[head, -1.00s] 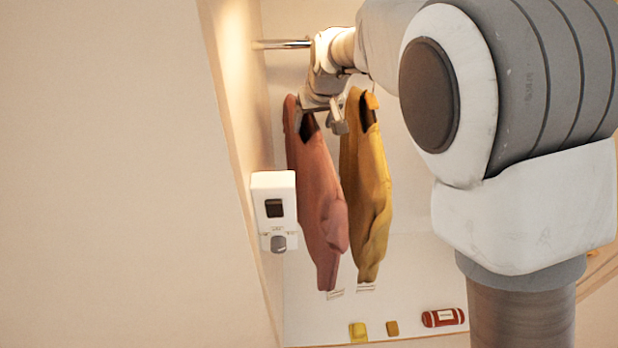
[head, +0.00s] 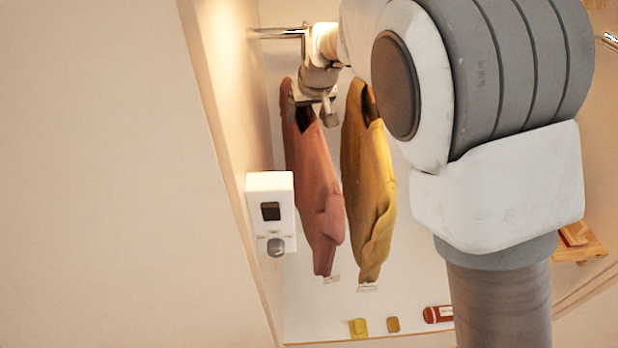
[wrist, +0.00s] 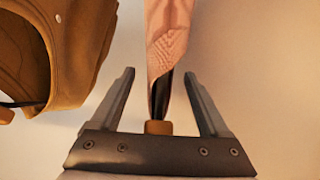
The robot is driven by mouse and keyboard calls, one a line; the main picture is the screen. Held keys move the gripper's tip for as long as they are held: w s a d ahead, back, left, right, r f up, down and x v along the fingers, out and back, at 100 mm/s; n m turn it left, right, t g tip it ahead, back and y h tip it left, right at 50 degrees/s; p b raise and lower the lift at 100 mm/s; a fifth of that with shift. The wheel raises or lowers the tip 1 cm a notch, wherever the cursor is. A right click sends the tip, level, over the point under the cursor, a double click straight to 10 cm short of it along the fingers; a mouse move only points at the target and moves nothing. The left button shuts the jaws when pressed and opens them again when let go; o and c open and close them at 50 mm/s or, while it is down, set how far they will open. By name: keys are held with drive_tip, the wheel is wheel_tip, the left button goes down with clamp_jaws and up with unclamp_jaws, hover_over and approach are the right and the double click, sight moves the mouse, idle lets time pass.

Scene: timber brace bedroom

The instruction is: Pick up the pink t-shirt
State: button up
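The pink t-shirt (head: 318,195) hangs at the left in the closet in the head view, beside the yellow garment. My gripper (head: 314,106) is at its top, near the collar. In the wrist view the pink t-shirt (wrist: 167,45) shows edge-on, with a dark opening and a small brown block-like piece at its near end. My gripper (wrist: 160,95) is open, one finger on each side of the shirt, with gaps between fingers and cloth. My arm hides part of the closet and rail.
The yellow garment (head: 368,190) hangs just right of the pink one; it also shows at the upper left of the wrist view (wrist: 75,50). A metal rail (head: 278,33) runs above. A white box with a knob (head: 270,205) is on the left wall. Small items, including a red one (head: 437,314), lie below.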

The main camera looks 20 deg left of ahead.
clamp_jaws()
idle(1.3)
